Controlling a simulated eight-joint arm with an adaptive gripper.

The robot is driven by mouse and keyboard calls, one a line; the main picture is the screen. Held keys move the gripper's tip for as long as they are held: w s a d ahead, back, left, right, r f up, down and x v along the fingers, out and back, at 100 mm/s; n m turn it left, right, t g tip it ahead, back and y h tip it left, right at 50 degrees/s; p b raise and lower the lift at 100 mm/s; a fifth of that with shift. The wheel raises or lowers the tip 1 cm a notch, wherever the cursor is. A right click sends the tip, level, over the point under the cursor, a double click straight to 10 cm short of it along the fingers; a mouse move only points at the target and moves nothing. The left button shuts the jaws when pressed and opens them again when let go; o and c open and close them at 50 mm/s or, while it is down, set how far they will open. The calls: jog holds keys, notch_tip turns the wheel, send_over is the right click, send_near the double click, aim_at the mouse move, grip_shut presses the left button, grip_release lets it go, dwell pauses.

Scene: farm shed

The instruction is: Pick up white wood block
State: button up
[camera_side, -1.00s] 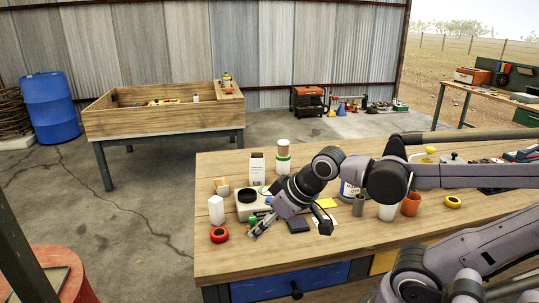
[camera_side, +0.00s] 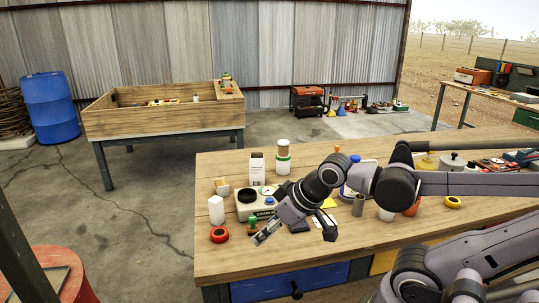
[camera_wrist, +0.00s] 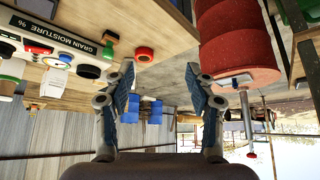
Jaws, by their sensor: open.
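The white wood block (camera_side: 216,210) stands upright near the left edge of the wooden workbench (camera_side: 235,262). My gripper (camera_side: 266,234) is open and empty, pointing down-left over the bench. It is to the right of the block and nearer the bench front, apart from it. In the wrist view my gripper (camera_wrist: 167,80) shows its two fingers spread with nothing between them.
A red tape roll (camera_side: 219,234) lies just in front of the block. The grain moisture meter (camera_side: 245,210) and a green-capped item (camera_side: 253,224) stand between block and gripper. A tan block (camera_side: 222,188) is behind. The bench front left is clear.

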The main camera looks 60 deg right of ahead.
jog(key=shift+o, duration=1.1)
jog(key=w+d+r+m, duration=0.1)
jog(key=w+d+r, duration=0.25)
jog(key=w, duration=0.35)
jog(key=m+g+h, duration=0.3)
jog(key=m+g, duration=0.1)
jog(key=m, duration=0.2)
send_over(221, 183)
jog(key=s+a, duration=0.1)
jog(key=s, duration=0.2)
notch_tip(221, 183, down, 7)
jog(key=shift+w+a+x, duration=0.1)
jog(key=shift+a+x, duration=0.1)
jog(key=shift+x, duration=1.4)
jog(key=shift+w+a+x, duration=0.15)
jog(key=shift+x, duration=1.5)
jog(key=shift+w+a+x, duration=0.1)
jog(key=shift+a+x, duration=0.1)
jog(key=shift+x, duration=1.4)
